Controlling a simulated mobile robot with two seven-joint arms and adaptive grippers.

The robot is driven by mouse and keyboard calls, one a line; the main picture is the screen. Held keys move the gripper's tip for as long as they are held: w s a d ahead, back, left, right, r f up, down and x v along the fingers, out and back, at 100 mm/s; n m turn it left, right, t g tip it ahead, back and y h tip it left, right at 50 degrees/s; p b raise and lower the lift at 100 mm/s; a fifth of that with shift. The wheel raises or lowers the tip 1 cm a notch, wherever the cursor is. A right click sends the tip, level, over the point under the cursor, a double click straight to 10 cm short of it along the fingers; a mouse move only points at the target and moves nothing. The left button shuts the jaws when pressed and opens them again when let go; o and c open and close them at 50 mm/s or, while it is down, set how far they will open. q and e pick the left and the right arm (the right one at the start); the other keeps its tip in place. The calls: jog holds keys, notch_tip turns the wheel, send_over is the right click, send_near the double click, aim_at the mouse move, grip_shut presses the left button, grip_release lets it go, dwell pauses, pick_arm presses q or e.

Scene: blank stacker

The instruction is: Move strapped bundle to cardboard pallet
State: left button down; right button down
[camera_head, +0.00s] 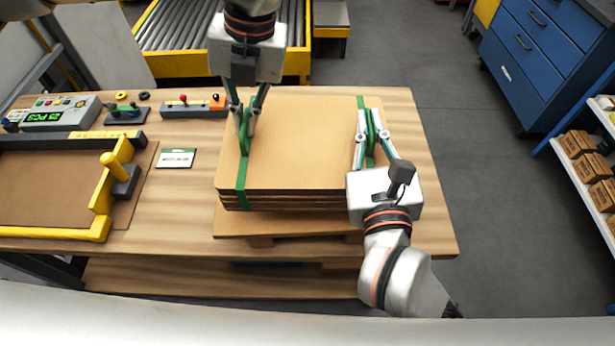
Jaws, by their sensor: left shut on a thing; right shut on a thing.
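The strapped bundle (305,145) is a stack of brown cardboard sheets with a green strap near each side. My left gripper (244,134) is shut on the left green strap (242,170), pointing down from the back. My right gripper (371,138) is shut on the right green strap (363,103), reaching in from the front right. The cardboard pallet (285,225) lies under the bundle, its front edge and short feet showing. The bundle covers most of it. I cannot tell whether the bundle rests on it or hangs just above.
A yellow-edged stacker tray (55,234) fills the left of the wooden table (180,215). A yellow roller conveyor (180,62) is behind. Blue drawers (540,50) stand right.

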aim_at(251, 142)
pick_arm(q)
jog(key=shift+f, duration=0.2)
pick_arm(e)
jog(key=shift+d+f, duration=0.1)
